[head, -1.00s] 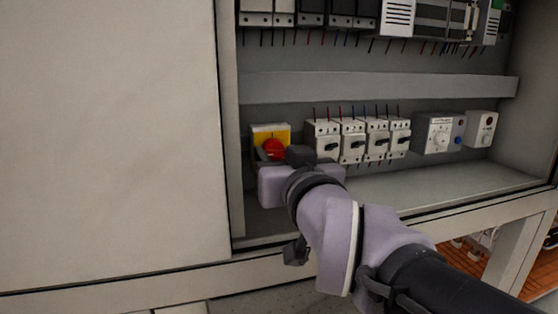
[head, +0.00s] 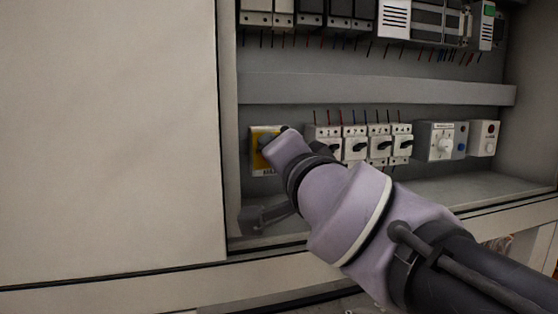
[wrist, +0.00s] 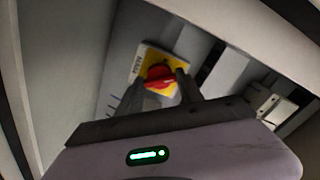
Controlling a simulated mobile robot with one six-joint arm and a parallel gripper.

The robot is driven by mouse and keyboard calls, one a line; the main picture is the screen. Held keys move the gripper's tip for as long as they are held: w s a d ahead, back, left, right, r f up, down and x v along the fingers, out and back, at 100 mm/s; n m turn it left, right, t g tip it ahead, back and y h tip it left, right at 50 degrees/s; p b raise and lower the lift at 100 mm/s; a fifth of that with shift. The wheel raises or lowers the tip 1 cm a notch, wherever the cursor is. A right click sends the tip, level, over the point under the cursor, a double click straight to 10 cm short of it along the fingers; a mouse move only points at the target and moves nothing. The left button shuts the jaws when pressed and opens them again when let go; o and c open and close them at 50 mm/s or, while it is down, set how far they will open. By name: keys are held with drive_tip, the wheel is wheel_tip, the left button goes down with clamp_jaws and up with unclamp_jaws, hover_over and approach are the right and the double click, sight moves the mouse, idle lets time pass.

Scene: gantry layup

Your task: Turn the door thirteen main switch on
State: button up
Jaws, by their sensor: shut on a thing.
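The main switch is a red rotary knob (wrist: 160,77) on a yellow plate (wrist: 149,60), seen in the wrist view. In the head view the yellow plate (head: 257,160) shows at the left of the lower row, and my gripper hides the knob. In the wrist view my gripper (wrist: 158,90) has its two fingers on either side of the knob, shut on it. The plate appears tilted in the wrist view because my wrist is rolled. The knob's exact on or off marking is too small to read.
Several grey breakers with black handles (head: 355,143) stand to the right of the switch. A dial box (head: 440,142) and a small box (head: 484,138) sit further right. A closed pale panel (head: 110,130) is on the left. The cabinet's lower ledge (head: 440,185) is clear.

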drive_tip(key=shift+r+m+b, duration=0.1)
drive_tip(key=shift+m+b, duration=0.25)
drive_tip(key=shift+m, duration=3.15)
drive_tip(key=o, duration=1.2)
drive_tip(key=shift+o, duration=0.9)
drive_tip(key=shift+w+a, duration=0.1)
drive_tip(key=shift+w, duration=0.05)
